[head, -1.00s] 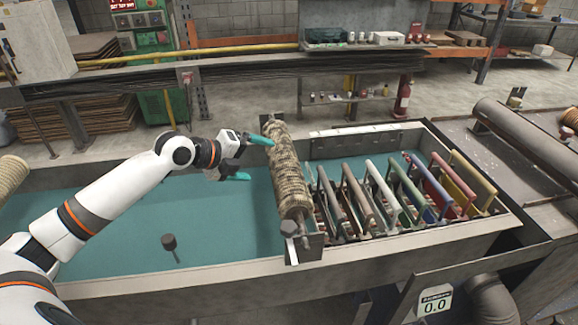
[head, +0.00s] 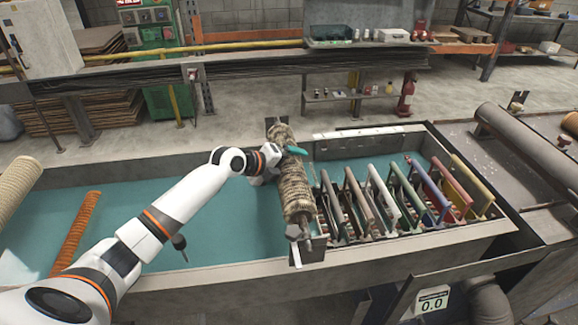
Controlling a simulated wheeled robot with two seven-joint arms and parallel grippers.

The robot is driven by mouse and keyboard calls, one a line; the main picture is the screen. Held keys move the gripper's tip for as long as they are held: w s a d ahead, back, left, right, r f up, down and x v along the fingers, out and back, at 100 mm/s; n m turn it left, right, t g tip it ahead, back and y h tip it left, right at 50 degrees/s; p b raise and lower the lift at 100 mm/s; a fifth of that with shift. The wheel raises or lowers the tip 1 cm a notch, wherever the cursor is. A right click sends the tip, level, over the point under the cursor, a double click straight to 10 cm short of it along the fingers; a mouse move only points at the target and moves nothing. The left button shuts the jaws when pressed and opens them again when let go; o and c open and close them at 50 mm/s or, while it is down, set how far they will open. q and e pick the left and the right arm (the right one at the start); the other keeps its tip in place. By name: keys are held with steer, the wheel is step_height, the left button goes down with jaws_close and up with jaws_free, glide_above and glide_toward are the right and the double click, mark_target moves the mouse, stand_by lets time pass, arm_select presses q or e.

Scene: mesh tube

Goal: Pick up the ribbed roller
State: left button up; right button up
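The ribbed roller (head: 291,180) is a long brown-beige cylinder with a rough, ridged surface. It lies lengthwise on a dark metal holder in the middle of the trough, its shaft showing at the near end. My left gripper (head: 278,163) is at its far half, coming from the left. One teal finger (head: 297,151) reaches over the roller's top. The other finger is mostly hidden behind the roller and the wrist. The fingers look spread apart, and the roller rests in its holder. My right gripper is not in view.
Several coloured frames (head: 400,195) stand in a row right of the roller. Teal trough floor (head: 230,225) lies open to the left, with an orange ribbed cylinder (head: 76,232) and a beige one (head: 17,185). A small dark knob (head: 179,242) is partly behind my arm.

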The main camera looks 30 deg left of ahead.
arm_select(q)
steer(key=shift+c, duration=0.5)
steer(key=c, duration=1.5)
steer(key=shift+r, duration=0.2)
steer(key=shift+c, duration=0.3)
